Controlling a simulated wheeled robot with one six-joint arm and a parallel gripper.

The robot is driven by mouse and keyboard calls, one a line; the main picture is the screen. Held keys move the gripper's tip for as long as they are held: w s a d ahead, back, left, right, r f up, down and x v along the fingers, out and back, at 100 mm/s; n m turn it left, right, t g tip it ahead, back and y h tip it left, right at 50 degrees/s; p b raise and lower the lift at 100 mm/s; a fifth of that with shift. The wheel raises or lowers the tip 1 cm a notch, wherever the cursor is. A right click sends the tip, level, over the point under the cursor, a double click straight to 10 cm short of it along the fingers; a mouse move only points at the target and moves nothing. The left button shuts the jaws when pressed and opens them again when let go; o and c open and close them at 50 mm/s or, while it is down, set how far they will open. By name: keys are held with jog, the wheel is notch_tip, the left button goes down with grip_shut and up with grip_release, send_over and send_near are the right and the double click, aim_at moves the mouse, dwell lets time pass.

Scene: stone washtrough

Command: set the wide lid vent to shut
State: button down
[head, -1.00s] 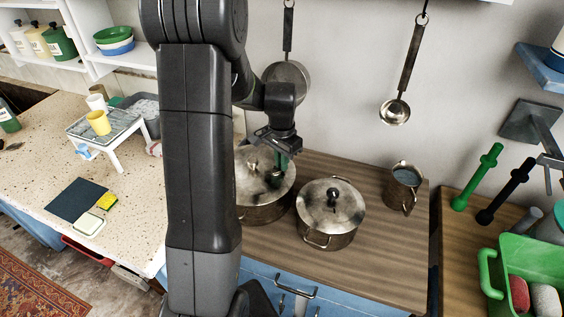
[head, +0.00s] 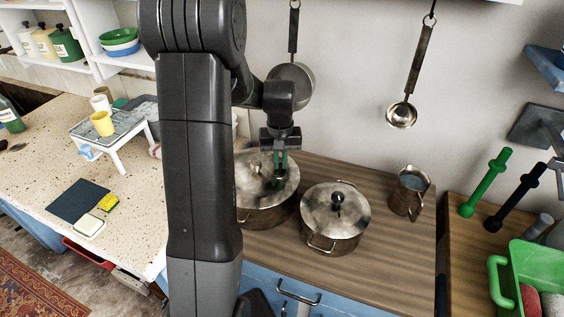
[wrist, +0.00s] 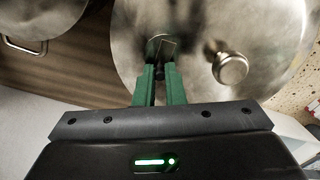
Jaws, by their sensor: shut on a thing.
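The wide lid (head: 250,172) sits on the left pot (head: 264,213), partly hidden behind my arm. Its round metal knob (wrist: 230,68) shows in the wrist view, right of my fingers. The vent (wrist: 160,46) is a small dark round piece with a flat tab near the lid's edge. It also shows small in the head view (head: 279,176). My gripper (wrist: 158,72) has green fingers pointing down at the lid. They are close together, shut on the vent. The exact setting of the vent is hard to tell.
A second lidded pot (head: 335,222) stands close on the right, its lid knob upright. A metal jug (head: 409,193) stands further right. A ladle (head: 402,113) and a pan (head: 291,88) hang on the wall behind. The wooden counter (head: 375,250) is clear in front.

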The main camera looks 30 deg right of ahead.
jog(key=shift+w+a+n, duration=0.1)
jog(key=shift+n, duration=0.5)
jog(key=c, duration=1.5)
grip_release()
notch_tip(320, 180, up, 14)
jog(key=shift+b, duration=0.45)
jog(key=shift+f, duration=0.15)
notch_tip(320, 180, down, 14)
jog(key=shift+r+p, duration=0.15)
jog(key=shift+p, duration=0.25)
